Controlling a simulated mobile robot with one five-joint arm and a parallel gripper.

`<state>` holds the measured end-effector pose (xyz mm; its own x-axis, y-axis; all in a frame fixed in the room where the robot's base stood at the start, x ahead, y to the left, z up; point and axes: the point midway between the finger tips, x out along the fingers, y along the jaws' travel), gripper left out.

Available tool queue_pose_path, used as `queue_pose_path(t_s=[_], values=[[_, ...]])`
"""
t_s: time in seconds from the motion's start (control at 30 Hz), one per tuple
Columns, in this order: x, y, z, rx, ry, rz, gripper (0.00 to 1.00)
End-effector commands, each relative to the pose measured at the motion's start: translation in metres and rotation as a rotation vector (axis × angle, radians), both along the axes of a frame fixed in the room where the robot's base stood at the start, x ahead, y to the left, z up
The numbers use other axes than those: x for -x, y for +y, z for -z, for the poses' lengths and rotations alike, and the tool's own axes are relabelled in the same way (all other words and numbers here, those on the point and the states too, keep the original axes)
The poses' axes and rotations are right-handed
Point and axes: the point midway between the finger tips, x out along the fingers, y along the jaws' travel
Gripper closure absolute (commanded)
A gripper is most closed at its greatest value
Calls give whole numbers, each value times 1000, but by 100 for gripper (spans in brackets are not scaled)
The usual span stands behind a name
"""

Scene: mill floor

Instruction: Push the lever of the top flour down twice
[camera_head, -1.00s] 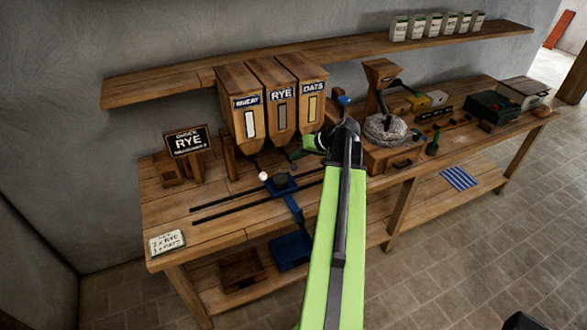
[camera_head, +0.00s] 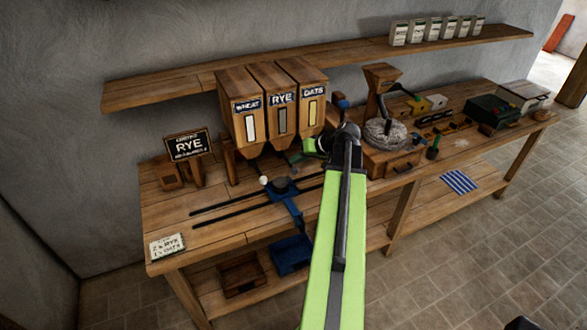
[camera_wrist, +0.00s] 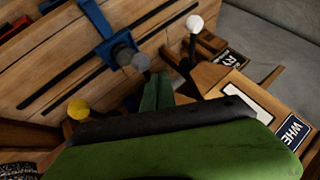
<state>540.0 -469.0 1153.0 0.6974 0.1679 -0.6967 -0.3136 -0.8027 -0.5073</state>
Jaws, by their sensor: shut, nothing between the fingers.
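The card (camera_head: 167,245) at the bench's front left has "2 x RYE" as its top line; the lower line is blurred. The rye bin (camera_head: 283,121) hangs between the wheat bin (camera_head: 250,127) and the oats bin (camera_head: 313,110). In the wrist view, three lever knobs show: white (camera_wrist: 194,23), grey (camera_wrist: 140,62) and yellow (camera_wrist: 78,108). The grey one, in the middle, fits the rye bin. My gripper (camera_head: 297,159) is shut and empty below the bins. Its fingertips (camera_wrist: 157,88) are close to the grey knob; I cannot tell whether they touch it.
A blue cup carriage (camera_head: 284,188) sits on the slotted bench below the bins. An order sign (camera_head: 188,144) reading "RYE" stands at left. A mill (camera_head: 384,132) stands right of my arm.

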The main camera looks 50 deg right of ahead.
Motion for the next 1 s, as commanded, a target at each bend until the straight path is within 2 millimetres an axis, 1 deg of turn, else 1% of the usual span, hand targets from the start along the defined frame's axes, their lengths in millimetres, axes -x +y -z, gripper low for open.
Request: queue_pose_path(t_s=[0.77, 1.0], values=[[0, 0, 0, 0, 0, 0, 100], [1, 0, 8, 0, 0, 0, 100]])
